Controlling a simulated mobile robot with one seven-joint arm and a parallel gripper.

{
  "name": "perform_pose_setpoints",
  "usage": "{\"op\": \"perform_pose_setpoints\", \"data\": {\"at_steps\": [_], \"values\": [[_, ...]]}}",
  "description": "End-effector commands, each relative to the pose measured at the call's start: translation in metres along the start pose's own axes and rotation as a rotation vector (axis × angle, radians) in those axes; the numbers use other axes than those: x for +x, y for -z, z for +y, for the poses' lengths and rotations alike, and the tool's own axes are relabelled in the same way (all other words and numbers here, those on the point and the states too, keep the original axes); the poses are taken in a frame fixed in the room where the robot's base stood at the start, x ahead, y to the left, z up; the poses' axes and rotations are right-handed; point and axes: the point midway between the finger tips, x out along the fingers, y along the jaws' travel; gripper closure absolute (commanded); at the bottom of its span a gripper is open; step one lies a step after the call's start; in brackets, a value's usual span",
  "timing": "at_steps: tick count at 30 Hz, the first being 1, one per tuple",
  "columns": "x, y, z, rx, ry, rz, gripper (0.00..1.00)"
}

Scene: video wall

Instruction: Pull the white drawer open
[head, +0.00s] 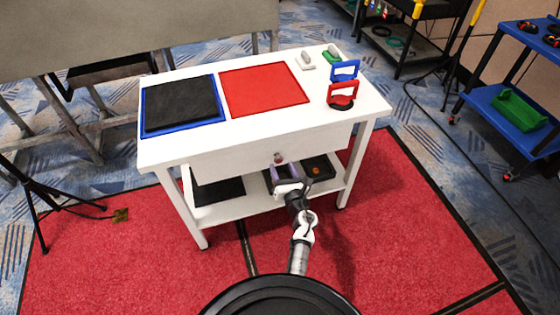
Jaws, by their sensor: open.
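The white drawer (240,151) is set under the top of a white table (200,143). Its front looks flush with the table's edge. My arm reaches up from the bottom of the picture, and my gripper (282,172) is just below and in front of the knob. It is open, and its fingers look apart from the knob. The fingers are small and hard to separate from the dark things on the shelf behind.
On the table lie a black panel (182,101) on a blue sheet, a red panel (263,88), and blue (345,70) and red (342,92) handled tools. Dark trays (318,168) sit on the lower shelf. A tripod (38,200) stands left and a blue cart (500,98) right. Red carpet in front is clear.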

Motion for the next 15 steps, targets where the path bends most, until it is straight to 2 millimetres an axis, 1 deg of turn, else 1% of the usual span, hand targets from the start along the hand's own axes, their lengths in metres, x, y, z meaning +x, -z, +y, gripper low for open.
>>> {"op": "perform_pose_setpoints", "data": {"at_steps": [1,6,9,15], "values": [[0.009,-0.001,0.001,-0.001,-0.002,0.0,0.48],[0.028,0.0,0.0,0.0,-0.001,0.0,0.48],[0.033,0.0,0.0,0.001,-0.001,0.0,0.48],[0.035,0.0,0.0,0.001,0.0,0.0,0.48]]}}
